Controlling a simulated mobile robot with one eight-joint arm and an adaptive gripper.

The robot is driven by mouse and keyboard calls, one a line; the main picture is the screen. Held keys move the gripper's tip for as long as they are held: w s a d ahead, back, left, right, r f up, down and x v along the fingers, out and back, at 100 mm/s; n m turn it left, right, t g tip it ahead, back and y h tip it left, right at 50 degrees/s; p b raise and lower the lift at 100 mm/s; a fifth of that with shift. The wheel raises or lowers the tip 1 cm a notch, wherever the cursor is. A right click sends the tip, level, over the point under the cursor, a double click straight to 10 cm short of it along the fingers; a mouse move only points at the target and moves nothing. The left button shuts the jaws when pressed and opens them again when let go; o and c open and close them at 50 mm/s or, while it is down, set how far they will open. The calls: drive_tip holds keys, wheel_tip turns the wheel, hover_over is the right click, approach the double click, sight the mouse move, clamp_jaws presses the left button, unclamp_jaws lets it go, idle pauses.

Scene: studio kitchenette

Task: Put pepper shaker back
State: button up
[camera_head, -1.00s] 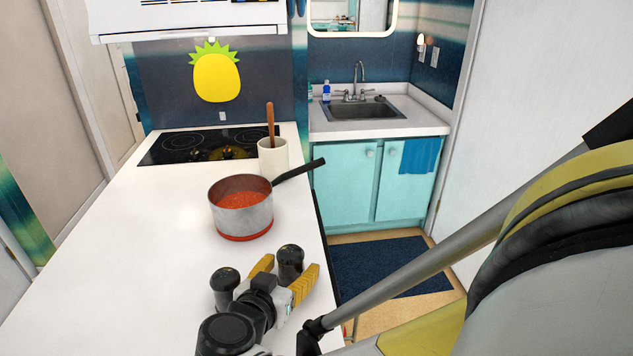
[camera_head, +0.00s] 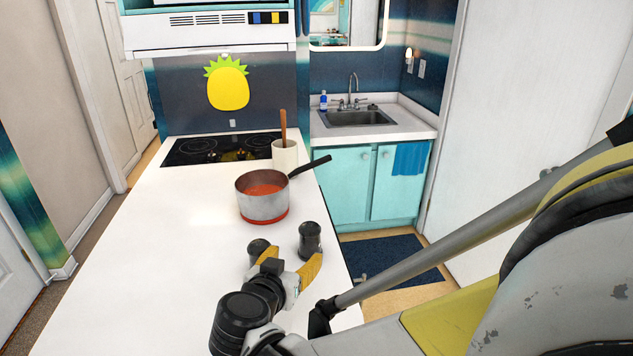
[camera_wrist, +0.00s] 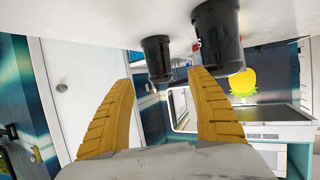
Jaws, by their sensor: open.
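Two dark shakers stand upright on the white counter; I cannot tell which is the pepper shaker. In the head view the right shaker (camera_head: 310,240) stands just beyond my gripper (camera_head: 288,262), and the left shaker (camera_head: 259,250) is partly hidden by it. The wrist view is upside down. There one shaker (camera_wrist: 157,58) shows between my open yellow fingers (camera_wrist: 165,95), apart from them. The other, larger-looking shaker (camera_wrist: 220,35) shows past the right finger, which overlaps its edge. My gripper is empty.
A pot with red contents (camera_head: 262,205) stands beyond the shakers, its handle pointing right. A white crock (camera_head: 285,155) with a wooden utensil is behind it, near the black cooktop (camera_head: 215,150). The counter (camera_head: 165,250) is clear on the left.

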drive_tip(key=shift+s+r, duration=0.1)
drive_tip(key=shift+s, duration=0.05)
drive_tip(key=s+d+r+g, duration=0.1)
drive_tip(key=s+d+g, duration=0.1)
drive_tip(key=d, duration=0.7)
drive_tip(key=s+d+g, duration=0.2)
drive_tip(key=d, duration=0.7)
drive_tip(key=s+d+n+g+y, duration=0.1)
drive_tip(key=s+d, duration=0.3)
drive_tip(key=s, duration=0.2)
drive_tip(key=s+d+n+g+y, duration=0.1)
drive_tip(key=s+d, duration=0.3)
drive_tip(key=s, duration=0.3)
drive_tip(key=shift+d+y, duration=0.3)
drive_tip(key=shift+d, duration=0.05)
